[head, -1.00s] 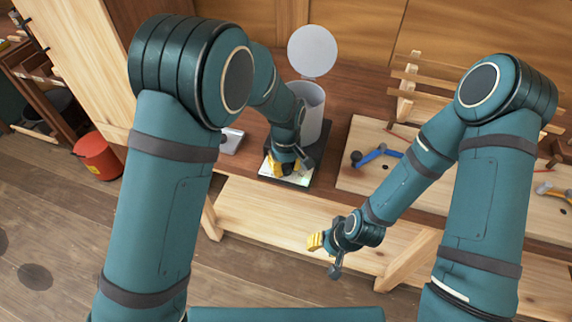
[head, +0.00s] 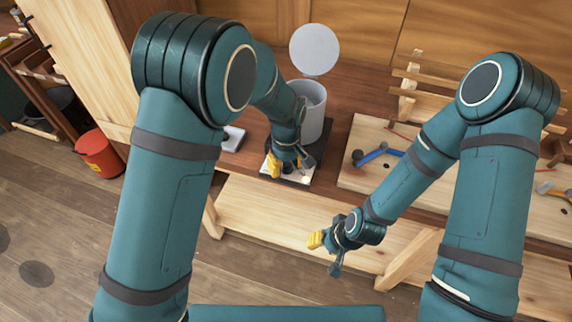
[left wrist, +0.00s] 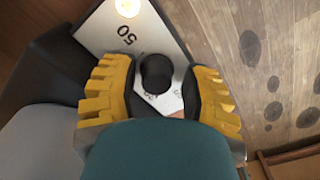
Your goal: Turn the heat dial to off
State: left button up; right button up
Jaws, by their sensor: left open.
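The heat dial (left wrist: 156,74) is a dark round knob on a pale panel (left wrist: 125,38) printed with the number 50, seen in the left wrist view. My left gripper (left wrist: 163,88) is open, with its yellow-padded fingers on either side of the dial; I cannot tell whether they touch it. In the head view my left gripper (head: 288,165) is over the front panel of the dark-based heater, and it mostly hides the dial there. A lit round lamp (left wrist: 127,7) glows on the panel. My right gripper (head: 325,247) hangs in front of the bench, away from the dial; its jaw opening is unclear.
A grey metal cylinder (head: 311,112) with a raised round lid (head: 314,49) stands behind the panel. A small white box (head: 232,139) lies to its left. A board with a blue tool (head: 379,153) lies right. A red bucket (head: 98,155) stands on the floor.

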pick_arm(q)
jog(key=shift+w+d+r, duration=0.2)
